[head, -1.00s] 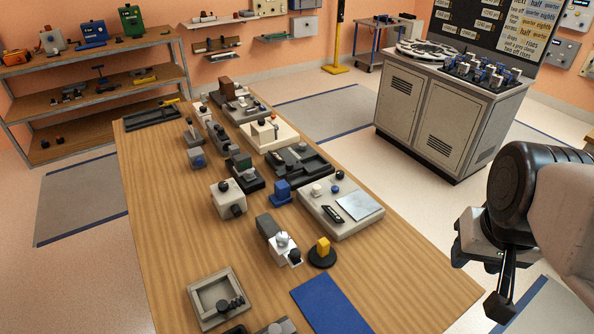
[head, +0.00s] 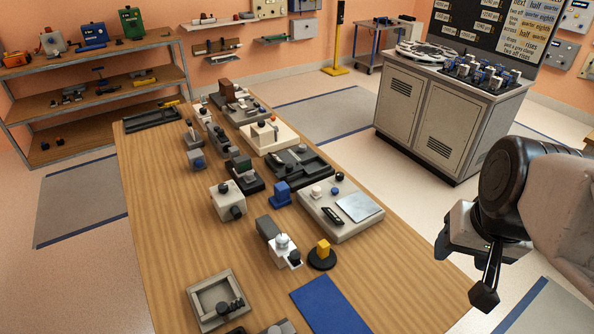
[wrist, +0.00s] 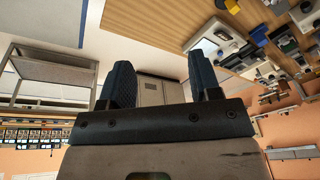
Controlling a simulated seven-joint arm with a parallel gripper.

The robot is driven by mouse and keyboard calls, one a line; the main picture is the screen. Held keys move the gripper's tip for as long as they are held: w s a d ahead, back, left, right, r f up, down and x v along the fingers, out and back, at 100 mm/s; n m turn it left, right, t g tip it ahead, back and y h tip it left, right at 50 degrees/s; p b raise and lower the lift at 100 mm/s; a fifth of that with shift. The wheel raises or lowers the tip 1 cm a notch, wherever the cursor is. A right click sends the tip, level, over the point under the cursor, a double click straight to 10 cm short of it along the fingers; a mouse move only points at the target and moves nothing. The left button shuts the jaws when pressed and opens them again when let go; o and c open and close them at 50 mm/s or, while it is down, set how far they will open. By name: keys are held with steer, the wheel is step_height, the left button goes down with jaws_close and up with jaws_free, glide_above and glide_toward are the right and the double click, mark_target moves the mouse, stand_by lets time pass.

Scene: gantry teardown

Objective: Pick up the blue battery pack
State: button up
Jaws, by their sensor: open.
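A blue block with a raised upper part, which looks like the battery pack (head: 281,194), stands upright on the wooden table in the head view, just left of a pale panel. I cannot pick it out surely in the wrist view. My gripper (wrist: 162,78) is open and empty in the wrist view, with its two dark ridged fingers apart. In the head view it hangs at the right, beyond the table's right edge and well away from the blue block. One dark finger shows there.
The pale panel (head: 337,214) is close right of the block. A white-and-grey device (head: 278,242) and a yellow knob on a black base (head: 321,256) stand nearer. A blue mat (head: 331,304) lies at the front. Bare wood (head: 165,230) is free on the left.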

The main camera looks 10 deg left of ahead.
steer(key=w+a+f+m+y, duration=0.3)
steer(key=w+a+m, duration=0.1)
steer(key=w+a, duration=0.35)
steer(key=w+a+f+m+t+y, duration=0.15)
steer(key=w+a+m+y, duration=0.25)
steer(key=w+a, duration=0.4)
steer(key=w+a+f+m+y, duration=0.3)
steer(key=w+a, duration=0.3)
steer(key=a, duration=0.3)
steer(key=w+a+f+m+t+y, duration=0.1)
steer(key=w+a+f+m+t, duration=0.2)
steer(key=w+a+f+m, duration=0.4)
steer(key=m+t+h, duration=0.2)
steer(key=m, duration=0.6)
glide_toward(285, 194)
steer(key=shift+x, duration=1.05)
steer(key=shift+a+t, duration=0.15)
steer(key=shift+t, duration=0.1)
steer(key=shift+x, duration=1.2)
steer(key=shift+a+f, duration=0.1)
steer(key=shift+a, duration=0.05)
steer(key=shift+x, duration=2.45)
steer(key=shift+w, duration=0.1)
